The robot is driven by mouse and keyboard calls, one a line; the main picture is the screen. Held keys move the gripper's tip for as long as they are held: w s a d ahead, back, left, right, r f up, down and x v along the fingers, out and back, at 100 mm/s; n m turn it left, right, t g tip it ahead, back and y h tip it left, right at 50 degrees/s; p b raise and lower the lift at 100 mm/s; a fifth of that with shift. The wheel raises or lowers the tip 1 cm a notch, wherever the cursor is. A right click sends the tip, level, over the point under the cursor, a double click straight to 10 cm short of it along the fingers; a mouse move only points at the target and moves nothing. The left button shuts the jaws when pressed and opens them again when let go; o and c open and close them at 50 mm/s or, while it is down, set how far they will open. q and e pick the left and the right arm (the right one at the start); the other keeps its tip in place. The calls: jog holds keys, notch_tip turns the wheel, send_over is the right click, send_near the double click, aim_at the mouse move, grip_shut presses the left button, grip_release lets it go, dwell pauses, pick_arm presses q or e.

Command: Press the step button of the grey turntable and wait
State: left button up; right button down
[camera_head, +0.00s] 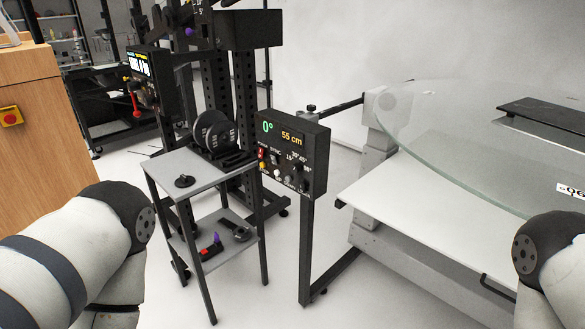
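The turntable has a large round glass top (440,150) at the right, set on a grey frame (420,247). Its black control panel (293,150) stands on a post left of the glass. The panel display reads 0° in green and 55 cm in yellow. Below are a red switch, a small dark switch, a dial marked in degrees and a row of small buttons, one of them white (277,173). The button labels are too small to read surely, so I cannot tell which is step. My arm links show at both lower corners, away from the panel. Neither gripper is visible.
A small grey two-shelf stand (212,168) holds black discs and small parts left of the panel. A second panel (142,66) with a lit display is behind it. A wooden cabinet (32,110) with a red button stands left. White floor is open in front.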

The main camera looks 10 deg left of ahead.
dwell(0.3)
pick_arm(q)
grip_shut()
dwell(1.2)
